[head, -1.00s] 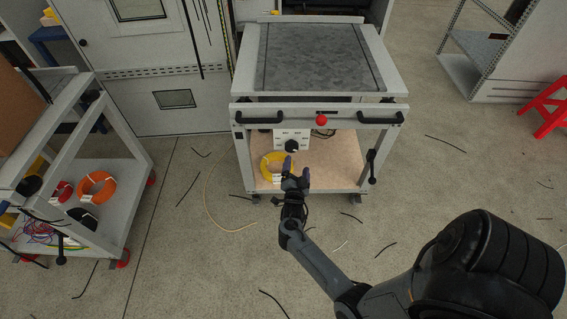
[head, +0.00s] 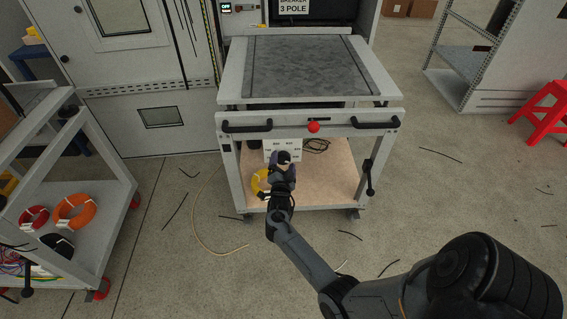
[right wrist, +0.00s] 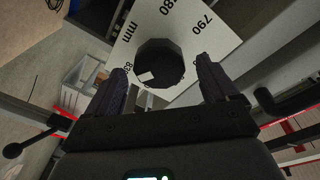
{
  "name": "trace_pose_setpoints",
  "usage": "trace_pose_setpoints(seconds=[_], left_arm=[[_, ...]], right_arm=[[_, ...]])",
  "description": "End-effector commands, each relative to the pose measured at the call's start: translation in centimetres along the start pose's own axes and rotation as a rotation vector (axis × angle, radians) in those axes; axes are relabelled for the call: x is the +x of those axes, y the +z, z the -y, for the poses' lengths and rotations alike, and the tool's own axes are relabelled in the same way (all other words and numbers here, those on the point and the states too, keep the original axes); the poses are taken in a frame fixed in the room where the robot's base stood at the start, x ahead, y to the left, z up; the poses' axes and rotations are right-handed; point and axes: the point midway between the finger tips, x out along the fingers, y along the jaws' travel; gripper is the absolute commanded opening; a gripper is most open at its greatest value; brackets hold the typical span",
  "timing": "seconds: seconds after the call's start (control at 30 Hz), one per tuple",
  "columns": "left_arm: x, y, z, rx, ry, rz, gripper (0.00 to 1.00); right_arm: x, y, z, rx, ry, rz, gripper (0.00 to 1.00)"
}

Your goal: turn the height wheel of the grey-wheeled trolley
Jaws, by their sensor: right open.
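The grey-wheeled trolley (head: 228,165) stands in the middle of the head view, with a grey top plate and a wooden lower shelf. Its height wheel (head: 283,157) is a dark knob on a white scale plate (head: 270,145) under the top. In the right wrist view the black, many-sided wheel (right wrist: 160,63) sits on the white plate (right wrist: 205,28) marked with mm numbers. My right gripper (head: 280,170) is open in front of the wheel. In the wrist view its two fingers (right wrist: 165,84) lie to either side of the wheel's near edge, apart from it. My left gripper is out of view.
A second trolley with red wheels (head: 134,200) and cable coils stands at the left. The grey-wheeled trolley carries a red ball knob (head: 313,127), black handles (head: 246,126) and a side lever (head: 369,180). A red stool (head: 545,115) is at the right. Cable scraps lie on the floor.

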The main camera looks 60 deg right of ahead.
Motion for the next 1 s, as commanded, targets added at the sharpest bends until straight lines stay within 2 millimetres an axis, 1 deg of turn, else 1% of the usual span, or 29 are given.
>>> trace_pose_setpoints(seconds=[0.03,0.2,0.37,0.57,0.6,0.93,1.0], left_arm=[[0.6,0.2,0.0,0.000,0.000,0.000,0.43],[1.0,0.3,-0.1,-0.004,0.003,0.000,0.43],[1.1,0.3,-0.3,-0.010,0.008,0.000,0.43],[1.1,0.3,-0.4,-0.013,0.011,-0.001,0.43],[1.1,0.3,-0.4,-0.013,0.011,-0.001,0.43],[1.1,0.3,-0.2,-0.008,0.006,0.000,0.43],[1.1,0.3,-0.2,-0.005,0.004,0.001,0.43]], right_arm=[[0.7,0.1,-0.2,-0.001,-0.001,-0.002,0.87],[2.0,0.1,-0.1,0.000,0.000,-0.001,0.87],[2.4,0.0,0.0,0.000,0.000,0.000,0.87],[2.4,0.0,0.0,0.000,0.000,0.000,0.87],[2.4,0.0,0.0,0.000,0.000,0.000,0.85],[2.4,0.0,0.0,0.000,0.000,0.000,0.35],[2.4,0.0,0.0,-0.001,0.000,0.000,0.33]])
